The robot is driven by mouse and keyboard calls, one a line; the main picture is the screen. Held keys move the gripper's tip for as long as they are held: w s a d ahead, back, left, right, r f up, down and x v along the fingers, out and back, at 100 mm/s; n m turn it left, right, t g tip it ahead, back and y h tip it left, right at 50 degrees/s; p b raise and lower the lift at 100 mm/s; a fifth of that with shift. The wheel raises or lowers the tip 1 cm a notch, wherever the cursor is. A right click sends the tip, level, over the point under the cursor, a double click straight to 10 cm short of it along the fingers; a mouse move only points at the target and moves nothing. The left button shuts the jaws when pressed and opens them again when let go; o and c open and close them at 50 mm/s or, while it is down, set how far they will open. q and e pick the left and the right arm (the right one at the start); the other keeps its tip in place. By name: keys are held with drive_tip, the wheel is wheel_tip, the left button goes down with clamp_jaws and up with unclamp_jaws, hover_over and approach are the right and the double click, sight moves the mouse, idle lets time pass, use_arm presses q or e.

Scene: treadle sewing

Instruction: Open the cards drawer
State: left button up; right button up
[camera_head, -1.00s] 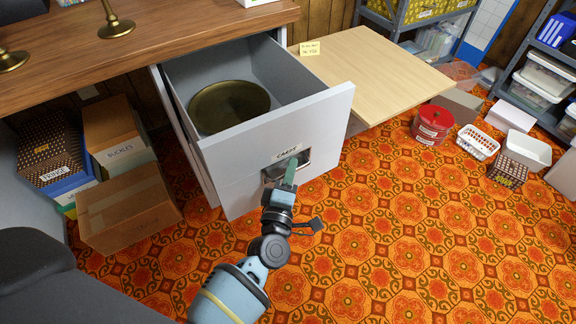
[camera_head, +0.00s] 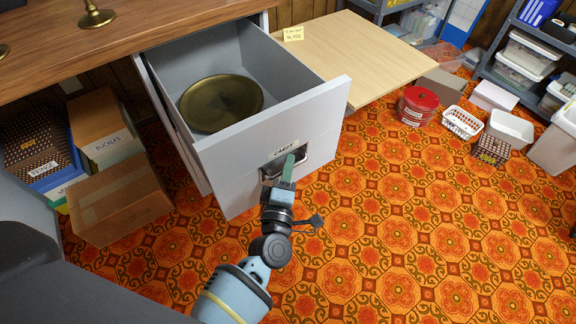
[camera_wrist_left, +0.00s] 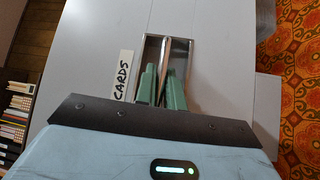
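The cards drawer (camera_head: 240,172) is pulled well out of the grey cabinet under the wooden worktop. Its front carries a "CARDS" label (camera_head: 285,148), which also shows in the left wrist view (camera_wrist_left: 122,75). A round brass dish (camera_head: 221,103) lies inside the drawer. My left gripper (camera_head: 291,168) is at the recessed metal handle (camera_head: 269,169) in the drawer front. In the left wrist view, its green fingers (camera_wrist_left: 161,88) are close together on either side of the handle bar (camera_wrist_left: 166,60). The fingertips are partly hidden inside the recess. My right gripper is in no view.
Cardboard boxes (camera_head: 120,196) stand on the floor left of the drawer. A pale wooden board (camera_head: 355,58) extends beyond it at the right. A red tin (camera_head: 418,105) and white baskets (camera_head: 462,122) stand farther right. The patterned floor in front is clear.

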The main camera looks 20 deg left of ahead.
use_arm(q)
drive_tip(key=shift+o, duration=0.6)
drive_tip(key=shift+s, duration=0.3)
drive_tip(key=s+f+p, duration=0.1)
drive_tip(key=s, duration=0.6)
drive_tip(key=shift+d, duration=0.45)
drive_tip(key=shift+s, duration=0.15)
